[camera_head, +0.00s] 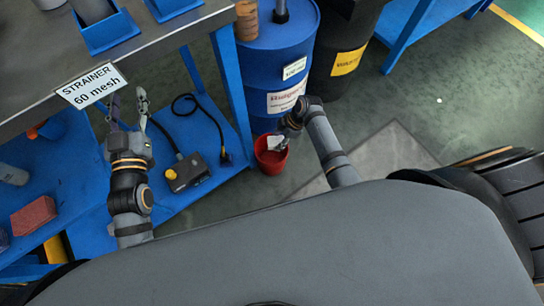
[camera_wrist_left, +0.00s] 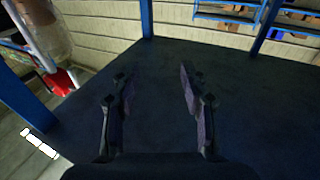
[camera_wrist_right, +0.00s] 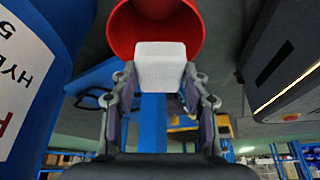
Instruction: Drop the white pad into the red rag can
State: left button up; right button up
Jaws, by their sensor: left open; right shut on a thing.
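The red rag can (camera_head: 270,163) stands on the floor in front of the blue drum, in the middle of the head view. The white pad (camera_head: 277,143) shows over its mouth, below my right gripper (camera_head: 282,138). In the right wrist view the white pad (camera_wrist_right: 160,68) sits between the fingertips of my right gripper (camera_wrist_right: 160,78), which is shut on it. The red can's open mouth (camera_wrist_right: 124,28) lies just beyond the pad and partly behind it. My left gripper (camera_head: 127,104) is open and empty beside the workbench; its spread fingers also show in the left wrist view (camera_wrist_left: 155,88).
The blue drum (camera_head: 270,62) and a dark drum (camera_head: 334,75) stand behind the can. The workbench (camera_head: 160,42) carries a strainer sign (camera_head: 92,85). A control box (camera_head: 187,174) with a yellow button and cable lies on the blue lower shelf. Floor right of my right arm is clear.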

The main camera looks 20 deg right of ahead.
pick_arm(q)
jog(key=shift+r+t, duration=0.9)
jog(key=shift+r, duration=1.05)
pick_arm(e)
jog(key=shift+f, duration=0.2)
jog(key=o, duration=1.2)
jog(key=shift+c, duration=0.2)
jog(key=v, duration=1.2)
